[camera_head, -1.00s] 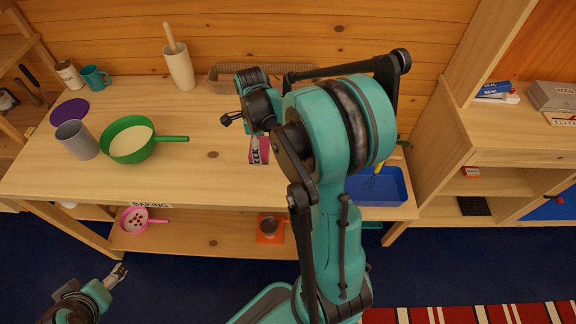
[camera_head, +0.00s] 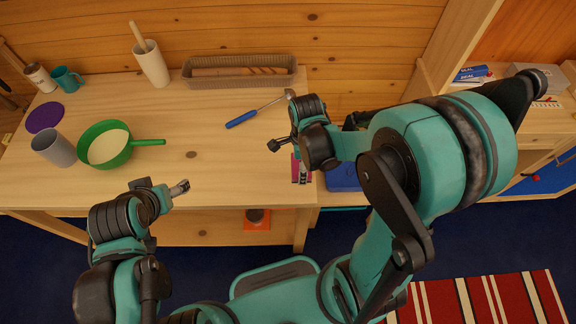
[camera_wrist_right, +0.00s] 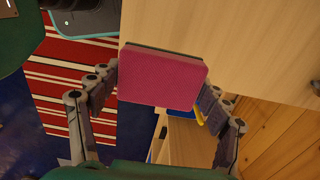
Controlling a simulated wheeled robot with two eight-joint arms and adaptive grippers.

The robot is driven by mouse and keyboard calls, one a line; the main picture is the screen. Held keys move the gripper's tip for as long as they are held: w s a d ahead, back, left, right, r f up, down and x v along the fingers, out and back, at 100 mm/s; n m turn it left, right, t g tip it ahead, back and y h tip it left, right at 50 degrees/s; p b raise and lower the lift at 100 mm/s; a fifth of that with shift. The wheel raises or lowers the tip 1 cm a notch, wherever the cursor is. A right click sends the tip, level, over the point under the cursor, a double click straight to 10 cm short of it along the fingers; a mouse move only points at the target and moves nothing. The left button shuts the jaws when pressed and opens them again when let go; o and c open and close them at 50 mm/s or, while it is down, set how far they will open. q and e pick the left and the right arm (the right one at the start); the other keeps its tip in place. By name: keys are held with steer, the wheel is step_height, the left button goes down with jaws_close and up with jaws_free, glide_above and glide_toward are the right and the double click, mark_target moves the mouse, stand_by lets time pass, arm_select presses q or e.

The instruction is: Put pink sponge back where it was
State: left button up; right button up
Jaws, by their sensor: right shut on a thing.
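The pink sponge (camera_head: 295,170) is held in my right gripper (camera_head: 302,174) near the table's right end; most of it is hidden by the gripper in the head view. In the right wrist view, the sponge (camera_wrist_right: 163,78) is a flat pink block with a dark back layer, between the two fingers of my right gripper (camera_wrist_right: 157,88). My left gripper (camera_head: 178,189) is at the table's front edge, apart from the sponge; its finger gap is unclear.
A blue tray (camera_head: 343,179) lies right of the sponge, partly behind my right arm. A blue-handled tool (camera_head: 255,113), a wicker basket (camera_head: 215,73), a green pan (camera_head: 84,145) and a grey cup (camera_head: 52,148) are on the table. The table middle is clear.

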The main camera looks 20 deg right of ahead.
steer(key=b, duration=0.1)
glide_above(281, 171)
step_height(281, 171, down, 5)
steer(key=shift+d+r, duration=0.15)
steer(key=shift+r, duration=0.05)
steer(key=shift+w+f+b, duration=0.1)
steer(key=shift+f+b, duration=0.7)
steer(key=shift+f, duration=1.25)
steer(key=shift+f+b, duration=0.2)
steer(key=shift+b, duration=0.1)
steer(key=o, duration=1.2)
steer(key=shift+r, duration=0.1)
